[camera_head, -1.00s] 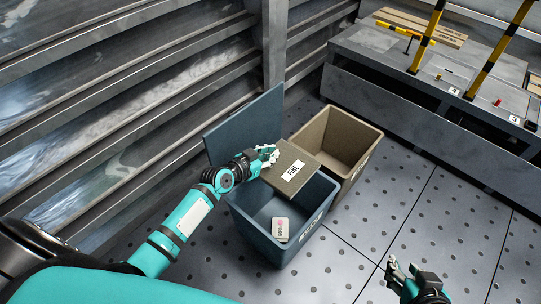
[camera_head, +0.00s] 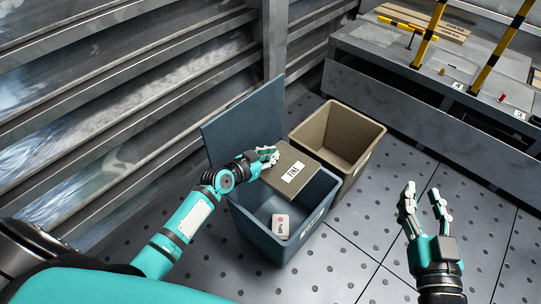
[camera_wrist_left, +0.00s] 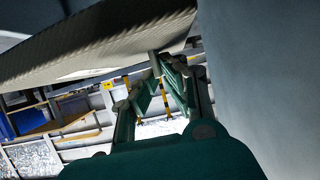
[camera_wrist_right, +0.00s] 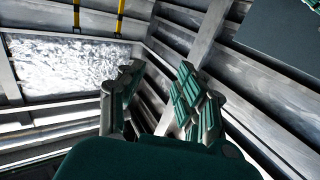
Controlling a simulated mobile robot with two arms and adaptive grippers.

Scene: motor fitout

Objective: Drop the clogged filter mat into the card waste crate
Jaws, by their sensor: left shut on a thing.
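The filter mat (camera_head: 283,177) is a flat grey-brown slab with a white label that seems to read "FINE". My left gripper (camera_head: 268,156) is shut on its far left edge and holds it tilted over the blue crate. The mat also fills the upper left of the left wrist view (camera_wrist_left: 90,50). The blue crate (camera_head: 262,236) stands open with its lid raised behind it. A brown crate (camera_head: 372,137) stands open and empty-looking beside it. I cannot read which crate is for card waste. My right gripper (camera_head: 422,194) is open and empty, right of the crates.
A small white item with a pink mark (camera_head: 280,226) lies in the blue crate. The crate's raised lid (camera_head: 243,125) stands near the slatted wall (camera_head: 120,110). A grey bench (camera_head: 400,80) with yellow-black posts runs along the back right. The floor right of the crates is clear.

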